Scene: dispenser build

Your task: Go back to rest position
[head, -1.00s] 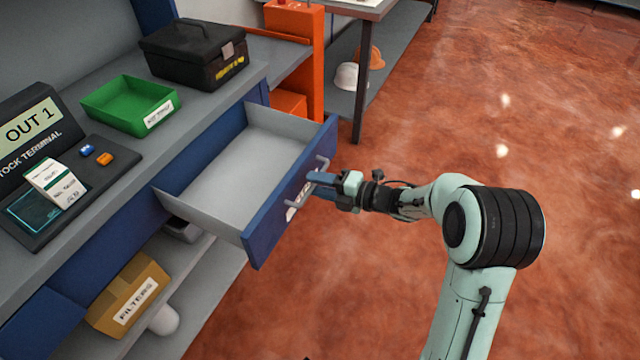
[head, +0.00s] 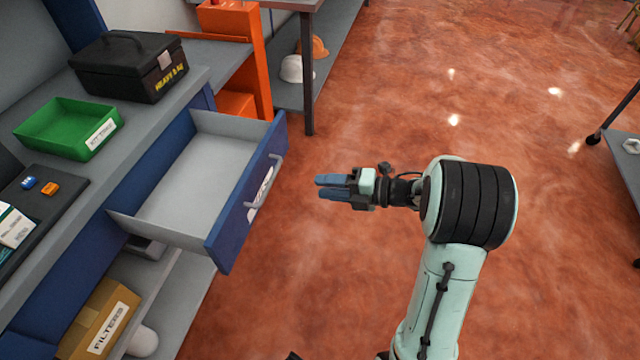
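My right gripper (head: 318,187) is in the middle of the head view, over the red floor. Its two blue fingers point left with a narrow gap between them and nothing in it. It is apart from the blue drawer front (head: 245,200), to the right of the grey metal handle (head: 276,170). The drawer (head: 195,180) is pulled out, and the part of its inside that shows is empty. My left gripper is not in view.
The grey workbench on the left holds a green tray (head: 97,148), a black toolbox (head: 125,75) and small blue and orange pieces. A cardboard filters box (head: 90,310) sits below. A cart (head: 620,135) stands at the right edge. The floor between is clear.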

